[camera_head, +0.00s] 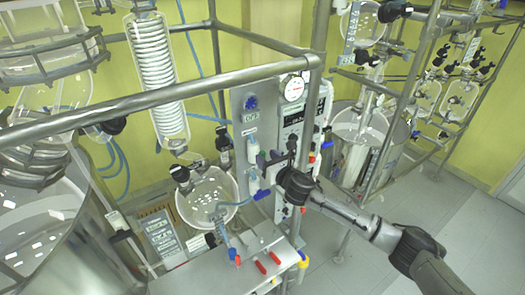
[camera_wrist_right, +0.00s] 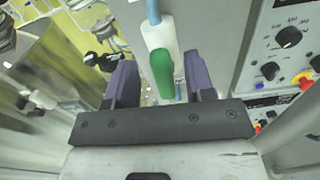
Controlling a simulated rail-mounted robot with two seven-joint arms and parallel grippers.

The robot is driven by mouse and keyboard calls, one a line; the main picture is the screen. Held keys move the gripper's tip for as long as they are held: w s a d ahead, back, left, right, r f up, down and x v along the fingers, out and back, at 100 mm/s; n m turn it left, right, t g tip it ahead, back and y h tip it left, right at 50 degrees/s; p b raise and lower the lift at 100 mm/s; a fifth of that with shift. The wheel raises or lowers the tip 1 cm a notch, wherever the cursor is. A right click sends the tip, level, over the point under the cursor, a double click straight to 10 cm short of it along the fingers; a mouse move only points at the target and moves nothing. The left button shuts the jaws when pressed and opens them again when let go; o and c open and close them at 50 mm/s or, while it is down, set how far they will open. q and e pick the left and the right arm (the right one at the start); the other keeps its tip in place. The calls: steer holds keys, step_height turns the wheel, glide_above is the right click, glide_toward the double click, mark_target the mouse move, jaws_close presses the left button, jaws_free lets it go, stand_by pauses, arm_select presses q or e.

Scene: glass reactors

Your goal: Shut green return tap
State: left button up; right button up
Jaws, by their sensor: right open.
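The green return tap (camera_wrist_right: 162,72) shows in the right wrist view as a green lever on a white valve body (camera_wrist_right: 160,36) with a blue hose above. The lever points down the picture, roughly in line with the valve body. My right gripper (camera_wrist_right: 160,66) is open, with one purple finger on each side of the lever and visible gaps on both sides. In the head view my right gripper (camera_head: 268,165) is at the front of the grey panel, and the green lever cannot be made out there. My left gripper is not in view.
The grey control panel (camera_head: 246,105) carries a round gauge (camera_head: 292,88). Metal frame tubes (camera_head: 165,95) cross in front. A round glass vessel (camera_head: 207,200) is left of my right gripper. Red and blue taps (camera_head: 260,267) sit on the bench below. Knobs (camera_wrist_right: 288,37) line the right side.

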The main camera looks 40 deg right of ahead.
mark_target(265, 155)
steer(key=shift+w+d, duration=0.15)
steer(key=shift+w, duration=1.35)
jaws_close()
